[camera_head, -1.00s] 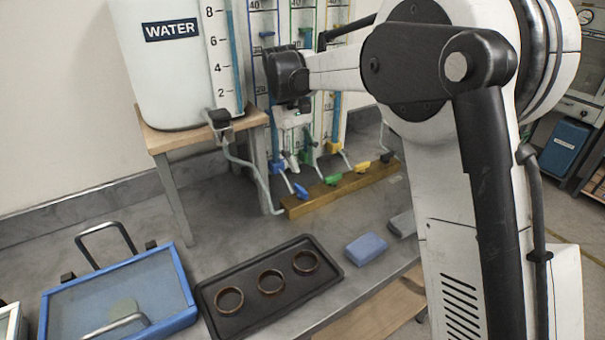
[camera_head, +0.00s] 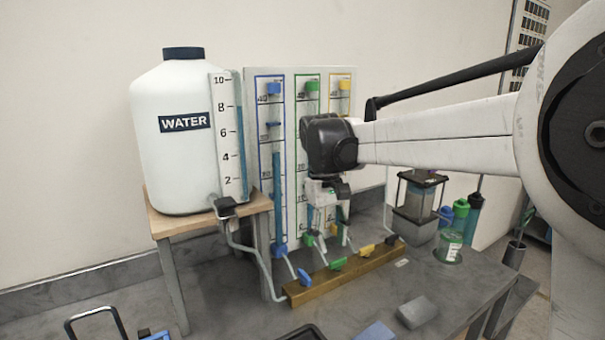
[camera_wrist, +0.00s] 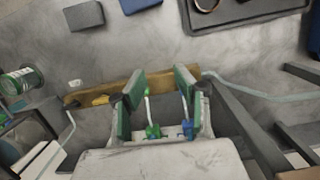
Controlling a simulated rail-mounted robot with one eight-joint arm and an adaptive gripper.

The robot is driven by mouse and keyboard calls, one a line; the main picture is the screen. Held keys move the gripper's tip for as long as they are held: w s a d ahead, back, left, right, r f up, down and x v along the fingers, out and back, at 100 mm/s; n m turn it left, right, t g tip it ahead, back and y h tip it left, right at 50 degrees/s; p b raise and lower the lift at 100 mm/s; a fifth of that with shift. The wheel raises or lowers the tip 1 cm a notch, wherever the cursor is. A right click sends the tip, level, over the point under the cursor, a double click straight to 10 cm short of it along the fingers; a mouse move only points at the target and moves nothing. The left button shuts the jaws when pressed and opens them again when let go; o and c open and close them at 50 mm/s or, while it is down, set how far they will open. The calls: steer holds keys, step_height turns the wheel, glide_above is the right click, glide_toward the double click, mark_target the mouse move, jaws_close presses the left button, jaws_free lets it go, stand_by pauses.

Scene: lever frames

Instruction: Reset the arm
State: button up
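My gripper (camera_head: 327,236) hangs pointing down in front of the gauge board, above the wooden valve block (camera_head: 345,277). In the wrist view my gripper (camera_wrist: 160,82) has its two green-padded fingers spread with nothing held between them. In the head view a blue lever (camera_head: 304,276), a green lever (camera_head: 338,264) and a yellow lever (camera_head: 367,250) stand along the block. Part of the board is hidden behind my wrist.
A white water tank (camera_head: 180,150) stands on a wooden stand (camera_head: 165,222) at left. The gauge board (camera_head: 263,110) rises behind the block. Grey and blue blocks (camera_head: 417,312) (camera_head: 375,333) lie in front.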

steer(key=s+d+r+m+t+y, duration=0.1)
steer(key=s+d+t, duration=0.1)
steer(key=s+d, duration=0.3)
steer(key=s+d+r+m+t, duration=0.15)
steer(key=s+d, duration=0.25)
steer(key=s, duration=0.4)
steer(key=s+d+f+m+t, duration=0.1)
steer(key=s+d+f+t, duration=0.1)
steer(key=s, duration=0.3)
steer(key=s+d+f+m+t, duration=0.1)
steer(key=s+d+f+t, duration=0.1)
steer(key=s, duration=0.4)
step_height(320, 180, down, 3)
steer(key=shift+s+d+r+m+t, duration=0.15)
steer(key=shift+d+m+t, duration=0.15)
steer(key=shift+t, duration=0.45)
